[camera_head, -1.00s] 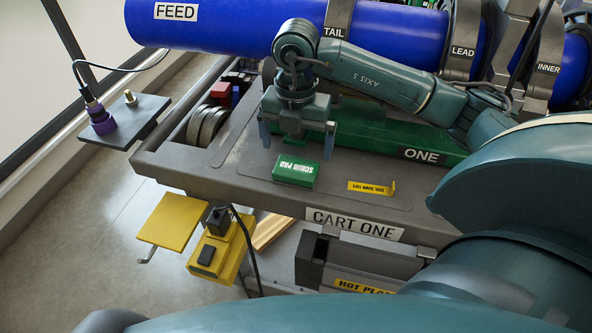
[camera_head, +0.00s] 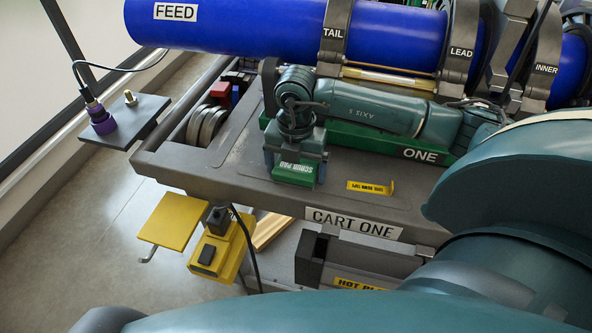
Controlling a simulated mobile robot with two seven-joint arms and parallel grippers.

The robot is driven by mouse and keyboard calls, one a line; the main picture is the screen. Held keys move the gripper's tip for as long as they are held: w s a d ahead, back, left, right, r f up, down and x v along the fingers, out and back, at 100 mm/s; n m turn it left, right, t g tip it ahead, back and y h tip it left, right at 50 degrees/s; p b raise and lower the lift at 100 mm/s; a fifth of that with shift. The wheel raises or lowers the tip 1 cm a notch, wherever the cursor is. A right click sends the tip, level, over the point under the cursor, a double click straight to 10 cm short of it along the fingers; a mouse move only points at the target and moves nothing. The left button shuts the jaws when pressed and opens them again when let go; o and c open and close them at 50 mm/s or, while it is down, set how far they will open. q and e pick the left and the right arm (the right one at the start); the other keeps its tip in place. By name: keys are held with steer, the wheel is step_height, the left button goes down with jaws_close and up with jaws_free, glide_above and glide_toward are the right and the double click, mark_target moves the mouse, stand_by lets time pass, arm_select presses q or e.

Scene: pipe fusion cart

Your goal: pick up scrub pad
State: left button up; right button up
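The scrub pad (camera_head: 293,173), a green block with a white "SCRUB PAD" label, lies flat on the grey cart top (camera_head: 232,165). My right gripper (camera_head: 295,172) is lowered over it, one finger beside the pad's left end and one beside its right end. The gripper body covers the pad's rear part. Whether the fingers press on the pad or leave a small gap is too fine to tell. My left gripper is not in view.
The blue pipe (camera_head: 236,27) runs along the back in clamps. Yellow items (camera_head: 218,246) hang below the front edge.

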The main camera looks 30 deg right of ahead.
steer(key=c, duration=0.8)
steer(key=shift+o, duration=0.2)
step_height(320, 180, up, 9)
steer(key=shift+r, duration=0.55)
steer(key=n, duration=0.4)
steer(key=n+p, duration=0.4)
steer(key=n, duration=2.7)
glide_toward(287, 176)
steer(key=s+a+r, duration=0.1)
steer(key=a+r, duration=0.1)
steer(key=a, duration=0.1)
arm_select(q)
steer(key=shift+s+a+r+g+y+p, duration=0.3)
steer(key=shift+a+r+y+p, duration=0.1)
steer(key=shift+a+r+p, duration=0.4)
arm_select(e)
steer(key=n, duration=0.3)
steer(key=s+a+n, duration=0.1)
steer(key=n, duration=0.7)
steer(key=shift+s+a, duration=0.25)
steer(key=shift+a, duration=0.05)
